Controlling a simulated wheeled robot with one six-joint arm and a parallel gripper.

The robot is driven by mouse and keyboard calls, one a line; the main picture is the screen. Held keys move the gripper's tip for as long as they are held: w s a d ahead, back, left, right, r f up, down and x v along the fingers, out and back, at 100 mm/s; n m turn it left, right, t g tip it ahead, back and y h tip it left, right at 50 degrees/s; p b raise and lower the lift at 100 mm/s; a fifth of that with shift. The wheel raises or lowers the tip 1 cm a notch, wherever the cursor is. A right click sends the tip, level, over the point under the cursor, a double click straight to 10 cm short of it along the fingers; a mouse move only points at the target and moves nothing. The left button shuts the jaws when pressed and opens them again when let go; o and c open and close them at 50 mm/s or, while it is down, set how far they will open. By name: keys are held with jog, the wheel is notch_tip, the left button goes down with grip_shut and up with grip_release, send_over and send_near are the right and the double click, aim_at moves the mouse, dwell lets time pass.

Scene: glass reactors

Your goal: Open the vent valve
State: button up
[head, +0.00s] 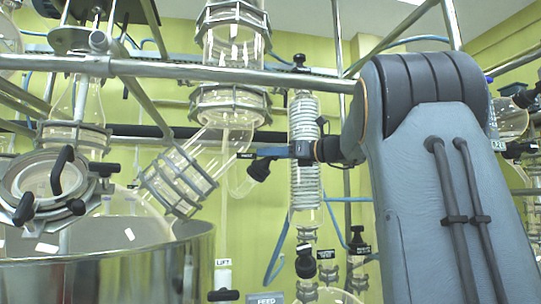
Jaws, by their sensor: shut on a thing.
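The vent valve is a black knob (259,169) on a short bent glass branch, left of the coiled condenser in the head view. A small dark label (245,156) stands beside it; its print is too small to read surely. My gripper (264,154) reaches in from the right, level, across the front of the condenser. Its jaws are shut on the top of the black knob. The fingertips partly hide the knob's upper end. The knob is tilted, its lower end pointing down.
The coiled condenser (304,185) stands close behind my gripper. A horizontal steel rail (180,68) runs above. The caged glass pipe (178,180) and steel vessel (110,275) lie to the left. Below are a black knob (305,265) and labelled fittings.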

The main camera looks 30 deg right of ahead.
jog(key=n+g+y+p, duration=0.2)
jog(key=n, duration=0.1)
jog(key=n+g+y+p, duration=0.2)
jog(key=n+p, duration=0.1)
jog(key=n, duration=0.1)
jog(key=shift+r, duration=0.15)
jog(key=n+g+y+p, duration=0.1)
jog(key=n+g+p, duration=0.1)
jog(key=n+p, duration=0.1)
jog(key=shift+s, duration=0.1)
jog(key=shift+f+n+g+p, duration=0.2)
jog(key=shift+n+g+p, duration=0.2)
jog(key=shift+g, duration=0.1)
jog(key=o, duration=1.1)
jog(key=shift+c, duration=0.2)
notch_tip(320, 180, up, 10)
